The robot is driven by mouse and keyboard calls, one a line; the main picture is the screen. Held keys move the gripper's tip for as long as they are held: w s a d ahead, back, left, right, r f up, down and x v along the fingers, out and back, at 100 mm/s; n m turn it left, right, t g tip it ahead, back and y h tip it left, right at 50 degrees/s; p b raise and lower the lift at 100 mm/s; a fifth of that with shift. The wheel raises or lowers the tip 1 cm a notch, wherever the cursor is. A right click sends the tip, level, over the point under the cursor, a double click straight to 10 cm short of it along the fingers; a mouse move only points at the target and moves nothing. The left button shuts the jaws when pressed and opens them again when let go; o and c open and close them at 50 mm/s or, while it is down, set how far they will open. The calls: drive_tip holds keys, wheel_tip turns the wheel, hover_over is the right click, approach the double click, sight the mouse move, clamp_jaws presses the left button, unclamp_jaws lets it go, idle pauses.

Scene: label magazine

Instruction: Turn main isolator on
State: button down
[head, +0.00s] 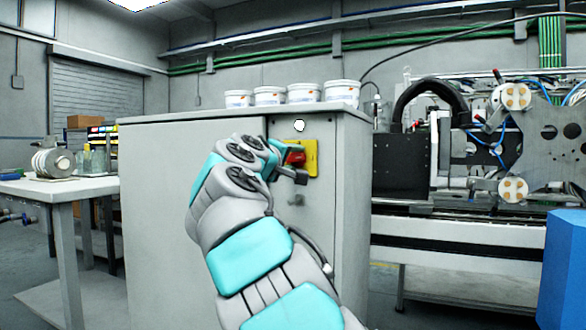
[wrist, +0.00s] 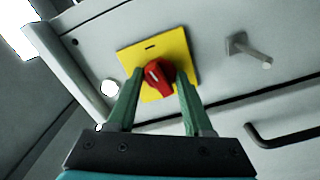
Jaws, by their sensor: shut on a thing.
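The main isolator is a red rotary knob (wrist: 158,78) on a square yellow plate (wrist: 180,50), fixed to a grey cabinet face. In the wrist view, the green fingers of my gripper (wrist: 160,82) stand on both sides of the knob and are shut on it. A white line on the knob points up and slightly left, and a short dark mark sits near the plate's top edge. In the head view, the knob (head: 294,157) and the yellow plate (head: 312,160) show at the end of my arm, which partly hides them. The fingertips are hard to make out there.
The grey cabinet (head: 160,220) carries several white tubs (head: 303,93) on top. A white round fitting (head: 299,125) is above the plate and a small peg (head: 296,199) below it. A bench (head: 80,187) stands left, machinery (head: 480,150) right, and a blue block (head: 565,265) at the right edge.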

drive_tip(key=shift+f+m+b, duration=0.2)
drive_tip(key=shift+m+b, duration=0.3)
drive_tip(key=shift+m, duration=0.8)
drive_tip(key=shift+c, duration=1.5)
unclamp_jaws()
drive_tip(key=shift+r, duration=0.1)
drive_tip(key=v, duration=0.7)
drive_tip(key=shift+s+a+b, duration=0.15)
drive_tip(key=shift+s+b, duration=0.2)
drive_tip(key=shift+b, duration=0.1)
